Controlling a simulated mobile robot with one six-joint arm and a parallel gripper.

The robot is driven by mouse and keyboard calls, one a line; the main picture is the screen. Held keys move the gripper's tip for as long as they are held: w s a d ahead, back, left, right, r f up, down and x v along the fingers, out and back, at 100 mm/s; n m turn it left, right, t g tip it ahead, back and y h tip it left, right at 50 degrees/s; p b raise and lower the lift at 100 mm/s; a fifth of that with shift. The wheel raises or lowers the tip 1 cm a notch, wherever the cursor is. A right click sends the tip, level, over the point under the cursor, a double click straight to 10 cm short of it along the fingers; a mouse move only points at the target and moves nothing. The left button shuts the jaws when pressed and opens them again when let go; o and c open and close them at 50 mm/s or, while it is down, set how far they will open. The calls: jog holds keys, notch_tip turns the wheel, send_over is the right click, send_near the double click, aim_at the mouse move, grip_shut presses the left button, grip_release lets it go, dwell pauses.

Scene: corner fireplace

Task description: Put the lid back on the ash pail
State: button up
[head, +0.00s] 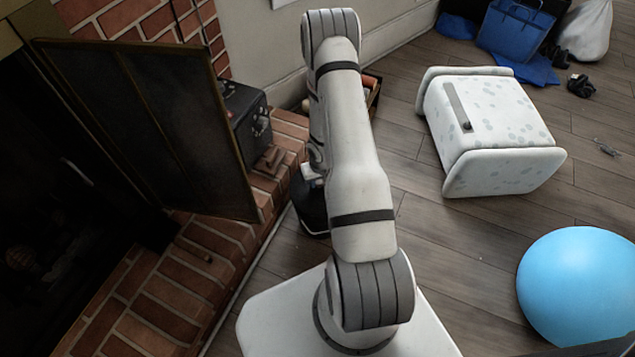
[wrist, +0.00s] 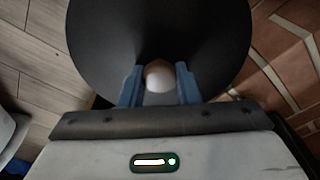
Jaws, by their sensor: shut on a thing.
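In the wrist view, my gripper (wrist: 158,78) has its two blue fingers closed on the pale, brown-topped knob (wrist: 159,83) of a round black lid (wrist: 160,30). The lid fills the upper middle of that view and hides what is under it. In the head view, a dark rounded shape (head: 313,216), which looks like the ash pail or its lid, stands on the floor beside the brick hearth. My arm covers part of it and most of my gripper. I cannot tell whether the lid touches the pail.
The brick hearth (head: 150,318) and a dark fire screen (head: 150,115) are at the left, with a black box (head: 246,115) on the hearth. A spotted white stool-like piece (head: 500,115) lies on the wood floor. A blue ball (head: 580,285) is at the right. Floor between them is clear.

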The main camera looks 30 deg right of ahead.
aim_at(320, 190)
jog(key=shift+d+f+b, duration=0.15)
jog(key=shift+f+b, duration=0.8)
jog(key=shift+f, duration=0.05)
jog(key=shift+d+f+b, duration=0.1)
jog(key=shift+f+b, duration=1.8)
jog(key=shift+f, duration=0.1)
jog(key=shift+f, duration=0.15)
dwell(0.3)
jog(key=o, duration=1.1)
jog(key=shift+o, duration=0.6)
jog(key=o, duration=0.4)
